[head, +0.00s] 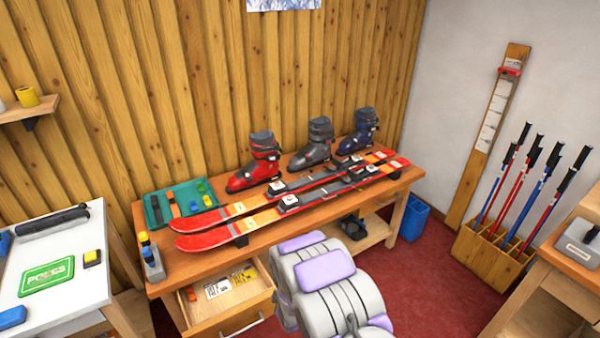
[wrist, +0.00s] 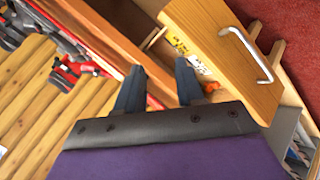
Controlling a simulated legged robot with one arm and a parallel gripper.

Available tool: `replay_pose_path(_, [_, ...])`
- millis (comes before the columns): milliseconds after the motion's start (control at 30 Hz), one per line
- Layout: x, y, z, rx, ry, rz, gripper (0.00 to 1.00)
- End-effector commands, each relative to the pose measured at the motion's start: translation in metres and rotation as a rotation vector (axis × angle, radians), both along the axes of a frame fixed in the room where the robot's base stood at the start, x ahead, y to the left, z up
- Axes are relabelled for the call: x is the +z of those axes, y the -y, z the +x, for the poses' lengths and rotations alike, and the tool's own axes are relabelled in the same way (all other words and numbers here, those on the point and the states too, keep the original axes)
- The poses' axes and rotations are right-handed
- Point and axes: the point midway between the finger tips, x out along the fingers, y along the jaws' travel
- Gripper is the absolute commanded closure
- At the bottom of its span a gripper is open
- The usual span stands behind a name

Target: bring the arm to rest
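My gripper (wrist: 157,72) shows in the wrist view with its two dark fingers spread apart and nothing between them. Beyond the fingers are the bench edge and the open drawer (wrist: 222,45). In the head view my grey and lilac arm is folded in front of the bench, just right of the drawer (head: 232,309). The fingers are hidden there.
The wooden bench (head: 180,265) carries red skis (head: 215,237), several boots and a green tray (head: 154,211). The pulled-out drawer holds cards (head: 217,289). A white table (head: 80,290) stands left, a pole rack (head: 490,262) right. Red floor (head: 425,290) is clear between.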

Motion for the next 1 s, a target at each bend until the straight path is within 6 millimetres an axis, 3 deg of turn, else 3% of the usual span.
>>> replay_pose_path(33, [0.018,0.007,0.003,-0.035,-0.024,0.015,0.63])
replay_pose_path(167, [0.052,0.028,-0.001,-0.127,-0.112,0.046,0.63])
replay_pose_path(467, [0.129,0.077,-0.039,-0.353,-0.315,0.113,0.63])
replay_pose_path(767, [0.203,0.122,-0.107,-0.592,-0.501,0.173,0.63])
replay_pose_path(1000, [0.255,0.152,-0.181,-0.79,-0.643,0.212,0.63])
